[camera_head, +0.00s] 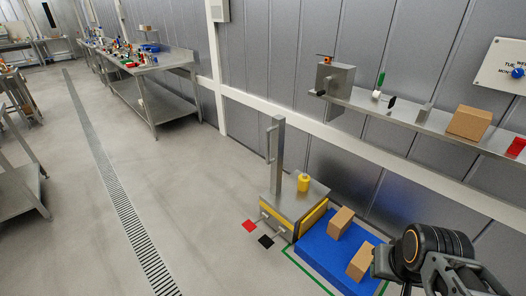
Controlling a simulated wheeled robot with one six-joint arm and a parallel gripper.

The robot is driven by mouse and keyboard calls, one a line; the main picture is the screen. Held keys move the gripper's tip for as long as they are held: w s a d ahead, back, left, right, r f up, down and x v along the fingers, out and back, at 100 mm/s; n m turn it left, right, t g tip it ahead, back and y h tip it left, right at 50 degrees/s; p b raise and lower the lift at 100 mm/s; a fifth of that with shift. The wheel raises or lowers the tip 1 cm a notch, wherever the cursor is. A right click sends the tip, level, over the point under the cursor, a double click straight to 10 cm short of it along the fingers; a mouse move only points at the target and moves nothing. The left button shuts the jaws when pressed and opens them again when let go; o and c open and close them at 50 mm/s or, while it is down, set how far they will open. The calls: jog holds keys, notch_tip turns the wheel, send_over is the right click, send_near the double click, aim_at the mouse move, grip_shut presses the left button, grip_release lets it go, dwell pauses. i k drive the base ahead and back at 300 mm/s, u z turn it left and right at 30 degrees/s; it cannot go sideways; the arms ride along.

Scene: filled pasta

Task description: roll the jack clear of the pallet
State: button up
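The jack (288,213) is a low steel body with yellow edging and a tall upright steel handle (278,155). Two cardboard boxes (341,221) (360,262) sit on the pallet. My gripper (455,275) is at the lower right, in front of the pallet's right side. Its fingertips are not clearly visible, and it appears apart from the jack.
Green lines (305,272) edge the pallet's floor area. A wall shelf (400,112) runs above, behind the pallet. Open floor with a drain grate (117,197) lies left; steel benches (160,85) stand farther back.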

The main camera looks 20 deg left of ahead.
aim_at(288, 202)
jog(key=z, duration=0.8)
jog(key=k, duration=0.15)
jog(key=u, duration=2.35)
jog(key=i, duration=0.75)
jog(key=u, duration=0.6)
jog(key=i, duration=0.95)
jog(key=z, duration=0.75)
jog(key=i, duration=0.8)
jog(key=z, duration=1.15)
jog(key=i, duration=0.25)
jog(key=z, duration=0.25)
